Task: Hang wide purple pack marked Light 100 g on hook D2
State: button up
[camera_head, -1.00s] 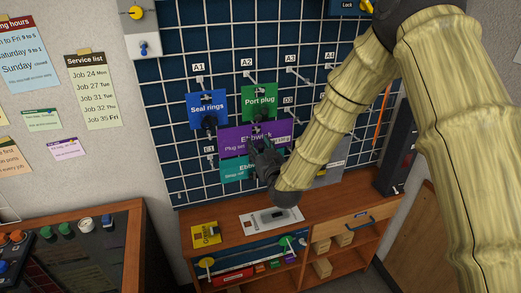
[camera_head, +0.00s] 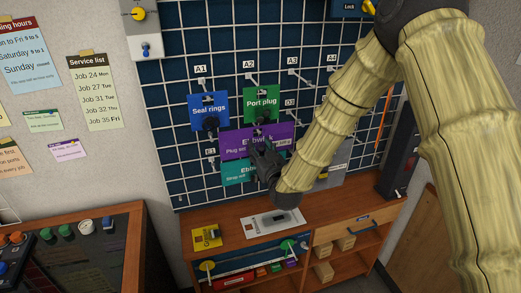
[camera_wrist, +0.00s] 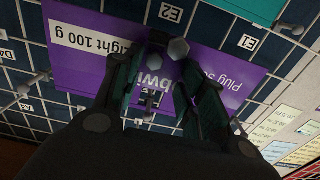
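The wide purple pack (camera_head: 240,142) is upright and roughly level at the board, below the blue and green packs. It reads Ebbwick, Plug set. In the wrist view it appears upside down, with "Light 100 g" on its left part (camera_wrist: 85,48). My gripper (camera_head: 262,150) is at its lower middle. In the wrist view the fingers (camera_wrist: 160,62) lie either side of a dark handle (camera_wrist: 160,38); whether they press on it is unclear. A metal hanger (camera_wrist: 150,98) shows between the fingers. The D2 label is hidden, and I cannot tell whether the pack rests on its hook.
The blue Seal rings pack (camera_head: 207,108) and green Port plug pack (camera_head: 261,101) hang directly above. A teal pack (camera_head: 235,173) hangs just below. Free hooks stick out at upper right, near A3 (camera_head: 293,73). A wooden shelf unit (camera_head: 300,232) stands beneath the board.

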jog(key=o, duration=0.4)
jog(key=v, duration=1.2)
jog(key=s+d+f+m+g+h+b, duration=0.1)
jog(key=s+d+f+g, duration=0.3)
jog(key=f, duration=0.6)
jog(key=s+d+f+g+h, duration=0.1)
jog(key=s+d+f+g, duration=0.1)
jog(key=s+f, duration=0.6)
jog(key=s+d+f+m+g+h+b, duration=0.1)
jog(key=s+d+f+g, duration=0.2)
jog(key=f, duration=0.9)
jog(key=s+d+f+g+h, duration=0.1)
jog(key=s+d+f+g, duration=0.1)
jog(key=s, duration=0.7)
jog(key=s+d+f+m+g+b, duration=0.1)
jog(key=s+d+f+g, duration=0.2)
jog(key=s+d+f, duration=0.2)
jog(key=s+d+f+m+g+h, duration=0.1)
jog(key=s+d+f+g, duration=0.2)
jog(key=s+f, duration=0.4)
jog(key=s, duration=0.6)
jog(key=shift+d+h+b, duration=0.2)
jog(key=shift+h+b, duration=0.1)
